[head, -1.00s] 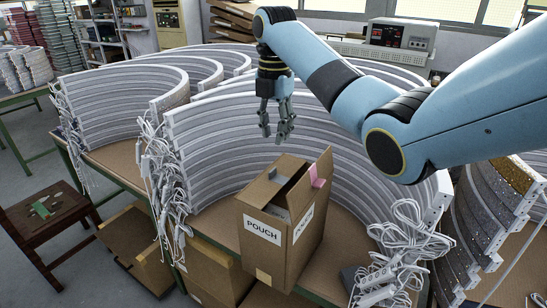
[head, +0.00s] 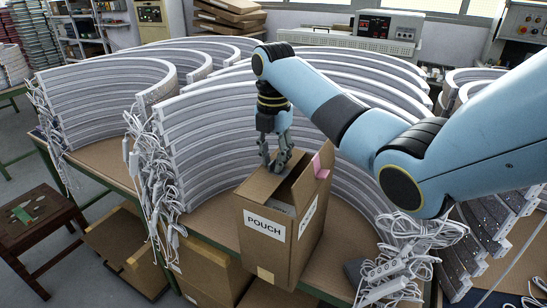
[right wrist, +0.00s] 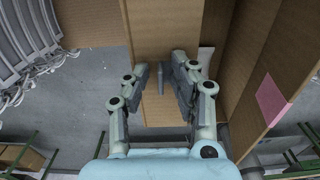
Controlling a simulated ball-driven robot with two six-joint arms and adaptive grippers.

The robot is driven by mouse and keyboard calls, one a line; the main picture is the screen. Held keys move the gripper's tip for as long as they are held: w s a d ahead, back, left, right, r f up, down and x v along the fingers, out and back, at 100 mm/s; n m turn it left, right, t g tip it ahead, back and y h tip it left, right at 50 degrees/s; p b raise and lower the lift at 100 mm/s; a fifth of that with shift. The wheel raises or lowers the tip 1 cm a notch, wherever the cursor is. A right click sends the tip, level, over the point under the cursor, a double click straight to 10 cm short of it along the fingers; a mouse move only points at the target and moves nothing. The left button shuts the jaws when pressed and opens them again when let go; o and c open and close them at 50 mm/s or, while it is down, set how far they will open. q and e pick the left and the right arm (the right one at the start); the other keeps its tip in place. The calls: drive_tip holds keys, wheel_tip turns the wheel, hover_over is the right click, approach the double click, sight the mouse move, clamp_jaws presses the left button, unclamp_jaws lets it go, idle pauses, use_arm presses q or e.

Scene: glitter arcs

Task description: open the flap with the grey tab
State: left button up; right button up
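A brown cardboard box (head: 262,252) marked POUCH stands on the table. A flap with a pink tab (head: 321,166) stands up on its right side; the pink tab also shows in the right wrist view (right wrist: 271,100). Another cardboard flap (right wrist: 163,38) lies under my right gripper (right wrist: 162,70), with a small grey tab (right wrist: 161,79) on it. My right gripper is open, its two fingers on either side of the grey tab, with visible gaps. In the head view my right gripper (head: 275,160) is at the box's top left and hides the tab. My left gripper is not in view.
Stacked curved white strips (head: 215,135) surround the box behind and to the left. Bundled white cables (head: 405,255) lie right of the box, and more hang at the left (head: 160,185). A brown stool (head: 30,225) stands at the left.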

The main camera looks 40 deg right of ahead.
drive_tip(key=shift+r, duration=0.1)
clamp_jaws()
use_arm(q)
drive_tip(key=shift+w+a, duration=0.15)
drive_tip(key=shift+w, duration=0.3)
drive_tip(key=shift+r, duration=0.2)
use_arm(e)
drive_tip(key=shift+a, duration=0.1)
drive_tip(key=shift+w+a+r+g+p, duration=0.1)
drive_tip(key=shift+w+r+g+p, duration=0.1)
drive_tip(key=shift+g+p, duration=0.35)
drive_tip(key=shift+w+a+r+g+h, duration=0.1)
drive_tip(key=shift+w+g+h, duration=0.15)
drive_tip(key=shift+g+h, duration=0.4)
drive_tip(key=g+b, duration=0.2)
drive_tip(key=b, duration=0.2)
drive_tip(key=w+g+h+b, duration=0.1)
drive_tip(key=b, duration=0.3)
drive_tip(key=shift+w+a+g, duration=0.1)
drive_tip(key=shift+a+g, duration=0.1)
drive_tip(key=shift+g, duration=0.2)
use_arm(q)
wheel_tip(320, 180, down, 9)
drive_tip(key=b, duration=0.1)
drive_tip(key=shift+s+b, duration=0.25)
drive_tip(key=shift+b, duration=0.15)
use_arm(e)
drive_tip(key=shift+r, duration=0.2)
